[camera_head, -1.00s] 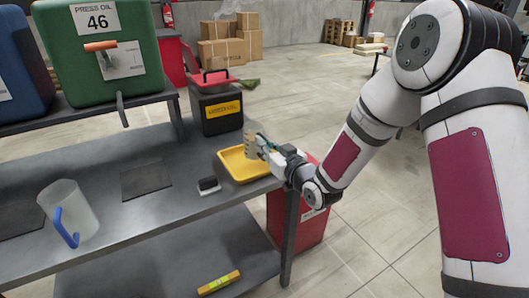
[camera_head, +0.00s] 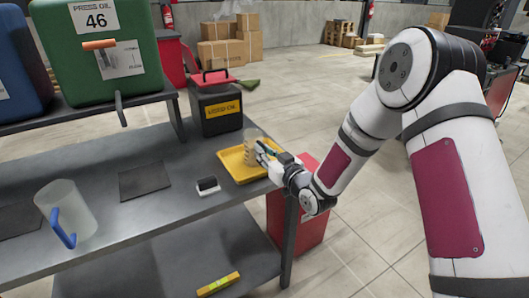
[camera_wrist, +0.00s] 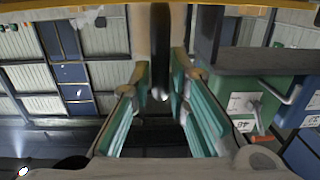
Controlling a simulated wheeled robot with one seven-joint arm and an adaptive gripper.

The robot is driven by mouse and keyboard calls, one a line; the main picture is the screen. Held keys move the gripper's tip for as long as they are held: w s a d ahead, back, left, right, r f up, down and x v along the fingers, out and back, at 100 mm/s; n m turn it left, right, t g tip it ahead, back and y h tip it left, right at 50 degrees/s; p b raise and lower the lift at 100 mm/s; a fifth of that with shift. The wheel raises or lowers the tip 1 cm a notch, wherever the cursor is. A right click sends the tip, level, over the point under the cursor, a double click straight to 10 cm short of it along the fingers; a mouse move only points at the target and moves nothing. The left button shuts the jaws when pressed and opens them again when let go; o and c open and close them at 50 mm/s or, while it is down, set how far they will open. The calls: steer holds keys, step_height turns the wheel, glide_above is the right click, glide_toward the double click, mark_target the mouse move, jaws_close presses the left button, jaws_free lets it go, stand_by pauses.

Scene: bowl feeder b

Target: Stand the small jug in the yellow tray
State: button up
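The small jug (camera_head: 250,143), pale and see-through, stands about upright at the yellow tray (camera_head: 232,168), near its far right part. Its base is hard to make out, so I cannot tell exactly how it rests. My gripper (camera_head: 264,150) reaches in from the right at the jug's handle side. In the wrist view, the jug's dark handle (camera_wrist: 160,75) lies between the teal fingers of my gripper (camera_wrist: 160,68). A narrow gap shows on each side of the handle, so the fingers look open around it. The tray's yellow edge (camera_wrist: 250,4) shows along the top there.
A large jug (camera_head: 75,205) with a blue handle stands at the left of the grey table (camera_head: 120,235). A small black-and-white item (camera_head: 207,186) lies left of the tray. A black oil case (camera_head: 216,108) stands behind it. A red bin (camera_head: 312,225) is beside the table.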

steer(key=shift+o, duration=0.5)
steer(key=shift+r, duration=0.1)
steer(key=shift+r, duration=0.15)
steer(key=v, duration=1.2)
steer(key=shift+p, duration=0.45)
steer(key=shift+r, duration=0.1)
